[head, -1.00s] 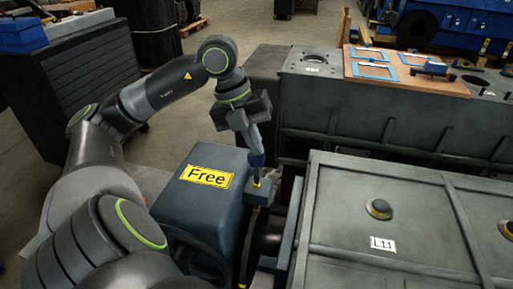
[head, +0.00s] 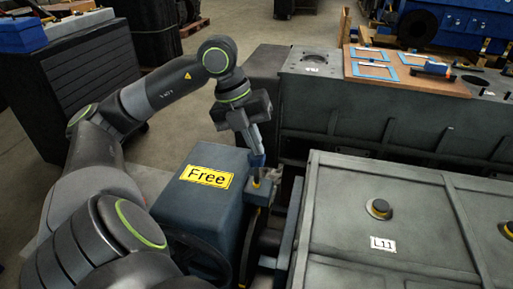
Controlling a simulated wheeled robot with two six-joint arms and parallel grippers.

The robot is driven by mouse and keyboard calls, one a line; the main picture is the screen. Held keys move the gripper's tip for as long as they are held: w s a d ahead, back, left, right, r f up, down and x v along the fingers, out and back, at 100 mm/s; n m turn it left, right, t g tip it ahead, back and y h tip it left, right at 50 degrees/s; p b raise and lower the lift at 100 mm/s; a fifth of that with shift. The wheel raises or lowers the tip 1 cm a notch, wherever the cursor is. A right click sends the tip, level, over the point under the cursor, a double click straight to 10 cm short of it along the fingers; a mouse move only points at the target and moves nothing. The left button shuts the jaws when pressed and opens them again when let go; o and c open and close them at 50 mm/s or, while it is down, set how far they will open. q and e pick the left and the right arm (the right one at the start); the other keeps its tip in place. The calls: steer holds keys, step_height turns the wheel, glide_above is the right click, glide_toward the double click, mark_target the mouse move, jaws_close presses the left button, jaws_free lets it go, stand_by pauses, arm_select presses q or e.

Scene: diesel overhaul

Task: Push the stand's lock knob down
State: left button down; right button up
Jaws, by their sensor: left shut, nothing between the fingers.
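The stand's blue-grey box (head: 205,212) carries a yellow sign reading "Free" (head: 207,176). The lock knob (head: 256,183), a small part with a yellow band, stands on a small block (head: 259,193) at the box's right side. My left gripper (head: 257,163) points down with its fingers shut and empty. Its tips are right above the knob; I cannot tell whether they touch it. The knob's top is partly hidden by the fingertips. My right gripper is not in view.
A large grey engine cover (head: 405,215) labelled L11 fills the right. Behind it is a grey engine block (head: 375,115) with a wooden board (head: 400,72) holding blue-framed parts. A handwheel (head: 200,258) sits below the box. A dark cabinet (head: 85,75) stands at the far left.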

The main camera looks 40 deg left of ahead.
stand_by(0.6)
arm_select(q)
steer(key=shift+f+b, duration=0.85)
steer(key=shift+f, duration=0.1)
step_height(320, 180, up, 8)
steer(key=p, duration=0.6)
steer(key=shift+r, duration=0.2)
steer(key=shift+f, duration=0.1)
